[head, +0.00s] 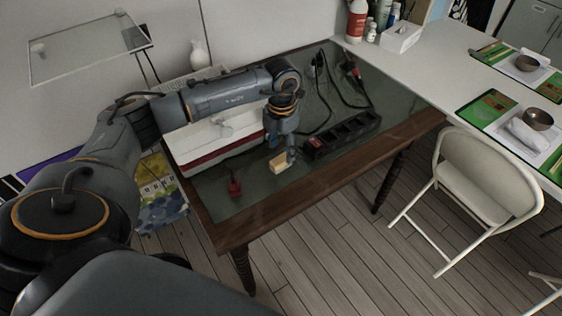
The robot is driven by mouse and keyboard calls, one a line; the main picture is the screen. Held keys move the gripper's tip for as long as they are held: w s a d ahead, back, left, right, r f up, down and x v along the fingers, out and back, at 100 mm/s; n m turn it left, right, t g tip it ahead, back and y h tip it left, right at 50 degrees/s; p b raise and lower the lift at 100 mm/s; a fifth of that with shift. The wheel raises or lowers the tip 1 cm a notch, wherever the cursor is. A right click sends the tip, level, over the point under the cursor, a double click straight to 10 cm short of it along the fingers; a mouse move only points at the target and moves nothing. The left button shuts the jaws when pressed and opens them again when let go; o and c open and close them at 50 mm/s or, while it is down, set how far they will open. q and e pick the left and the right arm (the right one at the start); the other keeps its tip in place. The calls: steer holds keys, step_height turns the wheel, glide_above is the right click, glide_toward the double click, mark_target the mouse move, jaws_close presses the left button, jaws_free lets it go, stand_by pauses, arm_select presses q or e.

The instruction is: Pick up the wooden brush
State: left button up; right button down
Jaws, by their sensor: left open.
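The wooden brush appears as a small tan block (279,164) lying on the dark glass top of the wooden table (335,178). Its bristles cannot be made out. My left gripper (291,155) points down from above at the brush's right end and partly overlaps it in the picture. The gripper is open; whether a finger touches the brush cannot be told. My right gripper is not in view.
A black power strip (342,136) with cables lies right of the brush. A folding chair (480,185) stands on the floor at right.

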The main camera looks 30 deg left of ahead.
mark_target(281, 159)
arm_select(q)
steer(key=f+p, duration=0.1)
steer(key=f, duration=0.4)
steer(key=shift+s, duration=0.2)
jaws_close()
